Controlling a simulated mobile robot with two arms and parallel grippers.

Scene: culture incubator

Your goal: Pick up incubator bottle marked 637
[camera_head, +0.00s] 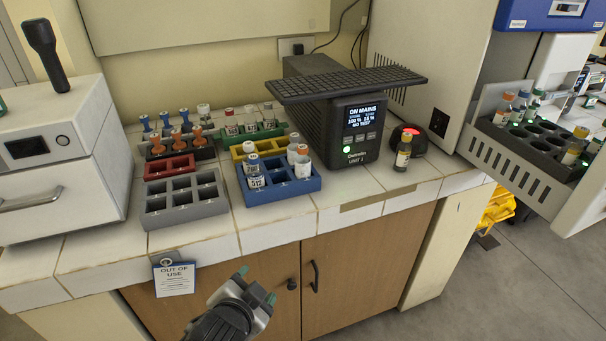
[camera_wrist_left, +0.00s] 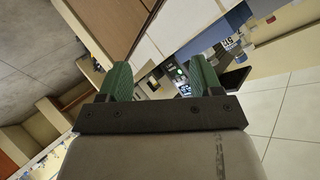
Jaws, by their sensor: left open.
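Several small bottles with orange, green and amber caps stand in a dark rack (camera_head: 530,140) on the pulled-out shelf of the incubator at the right, among them an orange-capped bottle (camera_head: 503,110). Their labels are too small to read, so I cannot tell which is marked 637. My left gripper (camera_head: 258,284) is low in front of the wooden cabinet, far from that rack. In the left wrist view its green fingers (camera_wrist_left: 160,75) are apart with nothing between them. My right gripper is not in view.
An amber bottle (camera_head: 403,152) stands on the counter beside a black unit (camera_head: 360,130). Blue (camera_head: 312,184), grey (camera_head: 215,207) and red (camera_head: 170,167) racks stand to its left, some with bottles. An "OUT OF USE" tag (camera_head: 174,280) hangs at the counter edge.

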